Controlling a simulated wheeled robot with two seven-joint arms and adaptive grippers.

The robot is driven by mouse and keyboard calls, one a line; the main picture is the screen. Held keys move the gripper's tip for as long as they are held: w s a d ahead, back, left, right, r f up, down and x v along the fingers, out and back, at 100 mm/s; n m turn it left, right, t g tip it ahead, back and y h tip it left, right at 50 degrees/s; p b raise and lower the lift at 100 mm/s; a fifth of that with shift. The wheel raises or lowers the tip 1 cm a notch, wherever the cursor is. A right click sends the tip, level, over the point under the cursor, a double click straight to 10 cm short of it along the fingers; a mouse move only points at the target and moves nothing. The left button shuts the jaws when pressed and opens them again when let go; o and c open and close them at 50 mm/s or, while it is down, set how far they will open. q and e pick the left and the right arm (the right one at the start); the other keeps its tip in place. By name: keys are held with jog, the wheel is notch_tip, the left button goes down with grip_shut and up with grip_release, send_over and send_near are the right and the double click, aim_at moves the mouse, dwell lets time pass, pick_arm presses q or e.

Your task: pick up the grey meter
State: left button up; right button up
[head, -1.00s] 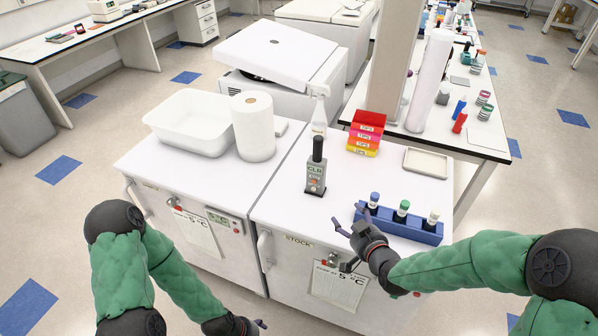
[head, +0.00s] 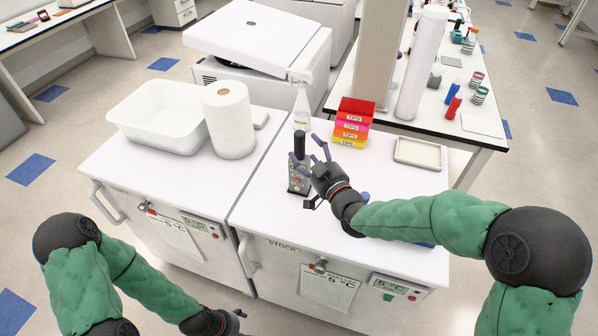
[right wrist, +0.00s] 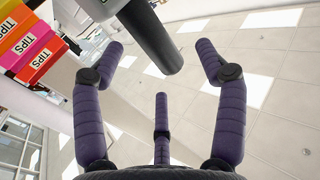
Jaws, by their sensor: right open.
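The grey meter (head: 295,184) with its upright black top stands on the right-hand white cabinet in the head view. My right gripper (head: 308,153) is open at the meter, its fingers around or just in front of the black top and partly covering the grey body. In the right wrist view, the black top (right wrist: 155,42) hangs in from the upper edge, between the spread purple fingers of the right gripper (right wrist: 160,70); no finger clearly touches it. My left gripper (head: 236,318) is low at the front of the cabinets, too small to tell its state.
A spray bottle (head: 301,106) stands just behind the meter. Colored tips boxes (head: 353,123) and a shallow tray (head: 418,153) are to its right. A paper towel roll (head: 229,120) and white tub (head: 158,118) are on the left cabinet. My right arm mostly hides the blue rack.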

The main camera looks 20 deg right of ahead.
aim_at(304, 143)
jog(key=shift+d+b+x, duration=0.15)
jog(key=shift+b+x, duration=0.2)
jog(key=shift+x, duration=0.95)
jog(key=shift+d+b+x, duration=0.15)
jog(key=shift+b+x, duration=0.15)
jog(key=shift+x, duration=1)
jog(key=shift+r, duration=0.15)
jog(key=shift+c, duration=0.3)
grip_shut()
